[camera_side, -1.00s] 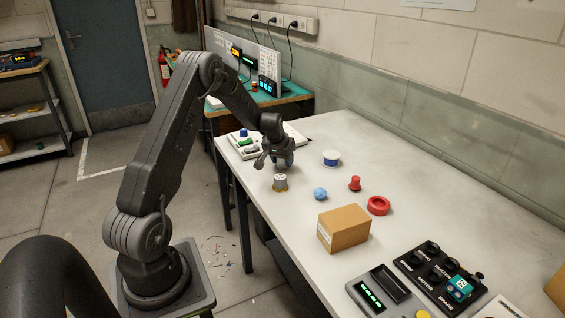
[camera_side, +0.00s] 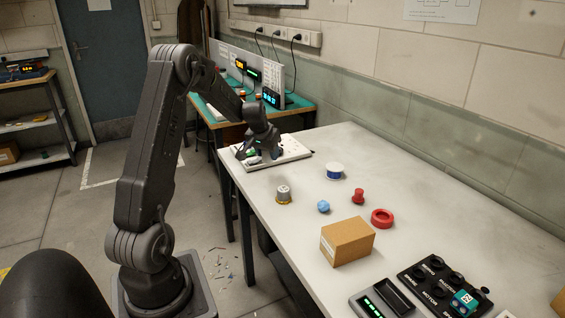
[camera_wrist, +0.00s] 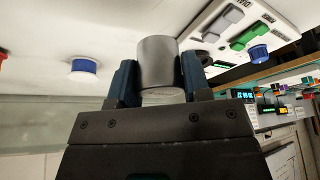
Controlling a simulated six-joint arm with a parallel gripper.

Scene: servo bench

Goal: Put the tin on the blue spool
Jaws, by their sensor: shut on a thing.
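A plain grey cylindrical tin (camera_wrist: 159,66) is held between the two dark blue fingers of my gripper (camera_wrist: 158,78) in the wrist view. In the side view my gripper (camera_side: 263,153) is at the far left of the bench, in front of the white switch board, and the tin cannot be made out clearly there. The blue spool (camera_side: 334,172), white-topped with a blue band, stands on the bench to the right of my gripper. It also shows in the wrist view (camera_wrist: 84,67), left of the tin and apart from it.
The white switch board (camera_side: 290,152) lies behind my gripper. Bare bench extends right of the spool.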

